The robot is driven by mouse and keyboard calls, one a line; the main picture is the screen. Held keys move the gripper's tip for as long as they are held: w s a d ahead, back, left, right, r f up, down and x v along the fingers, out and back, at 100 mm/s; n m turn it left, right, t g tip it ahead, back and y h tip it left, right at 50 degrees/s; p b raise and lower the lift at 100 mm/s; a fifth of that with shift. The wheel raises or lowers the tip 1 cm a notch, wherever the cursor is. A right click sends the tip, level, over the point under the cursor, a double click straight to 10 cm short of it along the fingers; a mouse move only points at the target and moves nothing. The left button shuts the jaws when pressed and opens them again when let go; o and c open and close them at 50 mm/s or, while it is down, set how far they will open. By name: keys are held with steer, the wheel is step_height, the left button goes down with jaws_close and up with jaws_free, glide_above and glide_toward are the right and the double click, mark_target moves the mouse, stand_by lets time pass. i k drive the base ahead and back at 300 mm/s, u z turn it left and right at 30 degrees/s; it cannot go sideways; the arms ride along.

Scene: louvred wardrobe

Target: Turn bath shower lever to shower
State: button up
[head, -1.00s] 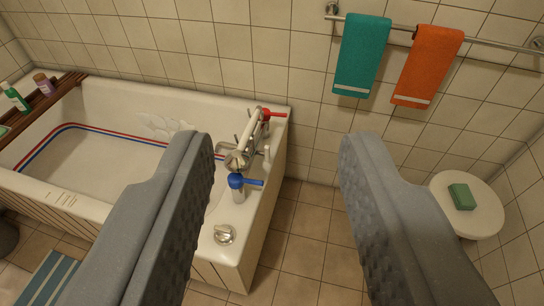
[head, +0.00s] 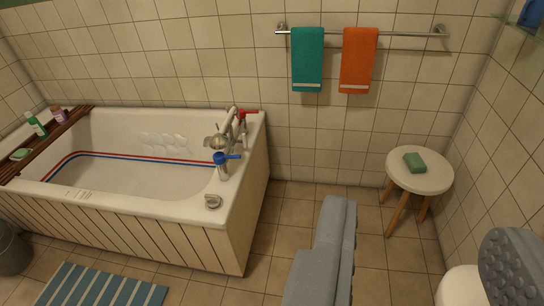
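The bath mixer (head: 232,130) stands at the right end of the white bathtub (head: 247,190). It has a blue-handled tap (head: 222,162) at the front and a red-handled tap (head: 248,113) at the back. A small pale upright piece (head: 243,139) on its right side may be the bath shower lever; its setting is too small to tell. A shower head (head: 216,142) lies on the mixer's left side. My gripper (head: 422,220) is open and empty. Its fingers are wide apart, to the right of the tub and apart from the mixer.
A round chrome knob (head: 213,202) sits on the tub's near rim. A stool (head: 434,183) bearing green soap (head: 414,162) stands at the right. Teal (head: 308,60) and orange (head: 358,60) towels hang on a wall rail. Tiled floor (head: 295,212) is free between tub and stool.

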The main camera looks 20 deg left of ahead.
mark_target(244, 141)
steer(key=u, duration=0.1)
steer(key=k, duration=0.1)
steer(key=u, duration=0.4)
steer(key=i, duration=2)
steer(key=z, duration=0.7)
